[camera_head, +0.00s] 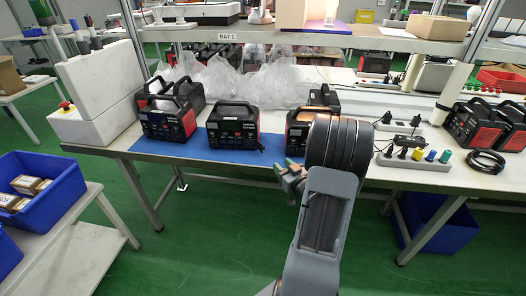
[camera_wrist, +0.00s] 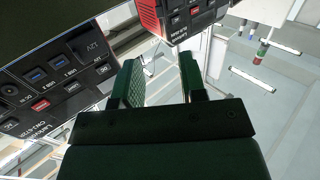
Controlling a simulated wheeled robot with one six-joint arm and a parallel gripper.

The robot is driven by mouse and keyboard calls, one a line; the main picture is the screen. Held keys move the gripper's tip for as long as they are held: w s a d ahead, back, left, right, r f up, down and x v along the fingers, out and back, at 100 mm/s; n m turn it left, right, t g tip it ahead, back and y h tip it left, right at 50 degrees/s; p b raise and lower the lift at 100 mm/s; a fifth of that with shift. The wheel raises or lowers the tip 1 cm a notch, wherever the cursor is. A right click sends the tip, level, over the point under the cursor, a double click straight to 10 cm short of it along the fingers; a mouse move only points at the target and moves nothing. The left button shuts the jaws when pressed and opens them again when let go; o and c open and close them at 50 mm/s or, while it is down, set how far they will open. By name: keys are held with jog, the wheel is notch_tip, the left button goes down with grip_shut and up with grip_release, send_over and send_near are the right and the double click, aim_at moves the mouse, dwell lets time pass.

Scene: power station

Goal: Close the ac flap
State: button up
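Three black and red power stations stand on the bench: a left one (camera_head: 168,118), a middle one (camera_head: 232,127) and a right one (camera_head: 298,130), partly hidden by my arm. In the wrist view, a tilted black front panel with ports and buttons (camera_wrist: 50,90) fills the left side. A dark square marked like "A/C" (camera_wrist: 91,47) shows on it; whether this is the flap, and how far open, I cannot tell. Another unit's red corner (camera_wrist: 150,14) is at the top. My gripper (camera_wrist: 160,62) is open and empty, its fingers apart. In the head view it (camera_head: 289,173) is before the bench edge, below the right unit.
A blue mat (camera_head: 188,148) lies under the units. Right of my arm are a power strip with plugs (camera_head: 413,161) and a coiled black cable (camera_head: 486,161). A white box with a red button (camera_head: 85,122) stands left. A shelf (camera_head: 300,37) hangs above.

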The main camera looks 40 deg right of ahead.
aim_at(264, 147)
jog(key=w, duration=0.9)
jog(key=w+d, duration=0.1)
jog(key=w, duration=0.3)
jog(key=shift+w, duration=0.2)
jog(key=shift+c, duration=0.2)
